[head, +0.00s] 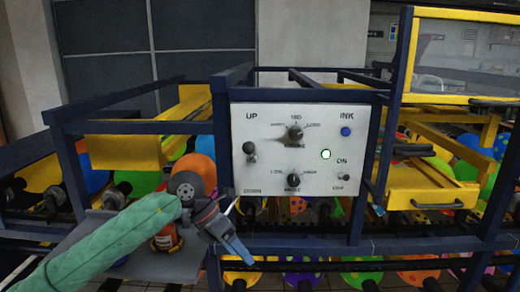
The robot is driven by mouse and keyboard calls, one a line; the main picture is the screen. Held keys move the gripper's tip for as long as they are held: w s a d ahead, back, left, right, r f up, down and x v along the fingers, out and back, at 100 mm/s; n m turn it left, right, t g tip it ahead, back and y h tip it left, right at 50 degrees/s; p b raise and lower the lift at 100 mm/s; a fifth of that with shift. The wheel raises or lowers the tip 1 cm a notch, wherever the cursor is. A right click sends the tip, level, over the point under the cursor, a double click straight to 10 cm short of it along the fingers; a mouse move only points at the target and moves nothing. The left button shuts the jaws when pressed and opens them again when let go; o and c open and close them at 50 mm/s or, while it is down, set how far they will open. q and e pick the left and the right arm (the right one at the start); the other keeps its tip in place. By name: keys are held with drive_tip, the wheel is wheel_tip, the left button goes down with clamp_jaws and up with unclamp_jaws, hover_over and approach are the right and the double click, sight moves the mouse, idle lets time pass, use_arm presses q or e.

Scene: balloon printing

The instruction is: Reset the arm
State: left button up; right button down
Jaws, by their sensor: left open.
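My left arm (105,242), in a green sleeve, comes in from the lower left. Its gripper (236,238) is in front of the machine frame, below and left of the white control panel (275,178). The gripper is open, and I see nothing between its fingers. The fingers point down and to the right, apart from the panel's switches in the picture. My right gripper is not in view.
An orange bottle (166,240) stands on a grey shelf (85,258) behind my arm. Dark blue frame bars and colorful balloons surround it.

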use_arm(q)
drive_tip(key=s+d+r+n+h, duration=0.4)
drive_tip(key=s+d+r+h, duration=0.2)
drive_tip(key=d+h, duration=0.5)
drive_tip(key=w+a+f+n+t+y, duration=0.3)
drive_tip(key=a+n+t, duration=0.4)
drive_tip(key=n+t, duration=0.55)
drive_tip(key=w+a+f+n+t+y, duration=0.1)
drive_tip(key=w+a+n+t+y, duration=0.25)
drive_tip(key=a+n+t, duration=0.85)
wheel_tip(320, 180, down, 14)
drive_tip(key=s+a+n+g+y, duration=0.3)
drive_tip(key=n+g+y, duration=0.2)
drive_tip(key=n+y, duration=0.65)
drive_tip(key=s+a+f+n+g, duration=0.4)
drive_tip(key=s+f+g, duration=0.3)
drive_tip(key=s+f, duration=0.55)
drive_tip(key=s+f+n+g, duration=0.1)
drive_tip(key=s+f+g, duration=0.7)
drive_tip(key=s, duration=0.6)
drive_tip(key=s+d+f, duration=0.1)
drive_tip(key=d+f, duration=0.1)
drive_tip(key=f, duration=1.5)
drive_tip(key=s+d+f+g, duration=0.1)
drive_tip(key=s+f, duration=0.1)
drive_tip(key=f, duration=1.4)
drive_tip(key=shift+d+f+h, duration=0.3)
drive_tip(key=shift+d+f, duration=0.05)
